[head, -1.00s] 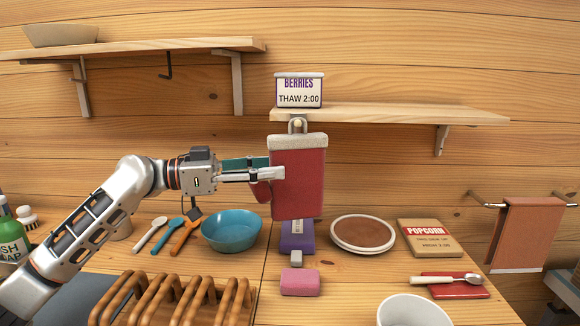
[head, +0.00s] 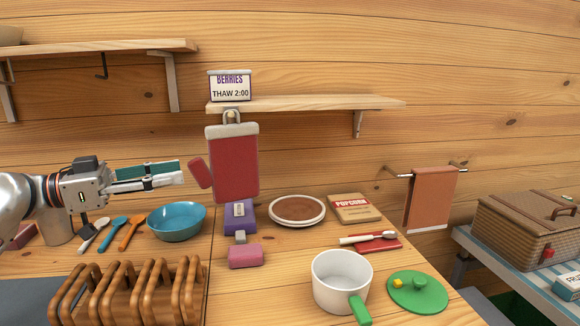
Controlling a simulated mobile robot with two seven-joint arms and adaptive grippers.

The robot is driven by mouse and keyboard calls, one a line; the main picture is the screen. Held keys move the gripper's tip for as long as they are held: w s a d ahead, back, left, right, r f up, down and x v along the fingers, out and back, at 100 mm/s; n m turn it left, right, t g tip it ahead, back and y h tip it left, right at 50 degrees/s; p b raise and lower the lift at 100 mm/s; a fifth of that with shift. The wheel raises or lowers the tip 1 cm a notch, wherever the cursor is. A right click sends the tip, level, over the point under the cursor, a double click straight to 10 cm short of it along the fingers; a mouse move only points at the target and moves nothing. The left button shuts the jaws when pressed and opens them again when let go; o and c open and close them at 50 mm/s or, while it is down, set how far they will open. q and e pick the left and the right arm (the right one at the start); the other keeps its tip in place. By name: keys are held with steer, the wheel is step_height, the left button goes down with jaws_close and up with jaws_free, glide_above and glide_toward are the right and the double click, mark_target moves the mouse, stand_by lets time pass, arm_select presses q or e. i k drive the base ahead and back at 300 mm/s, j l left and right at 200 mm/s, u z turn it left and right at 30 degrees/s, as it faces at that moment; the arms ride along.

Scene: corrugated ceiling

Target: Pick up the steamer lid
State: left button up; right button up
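A round green lid with a raised green knob (head: 418,290) lies on the counter at the lower right of the head view; it looks like the steamer lid. A small yellow piece shows on its left part. My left gripper (head: 165,176) is at the left, above the blue bowl and far from the lid. A teal slab shows along its fingers; I cannot tell whether it is gripped. My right gripper is not in view.
A white pot (head: 341,278) with a green handle stands just left of the lid. A wooden rack (head: 135,298) stands at the front left. A red mitt (head: 235,170) hangs under the shelf. A wicker basket (head: 528,229) stands on a separate table at right.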

mark_target(419, 294)
steer(key=k, duration=1.2)
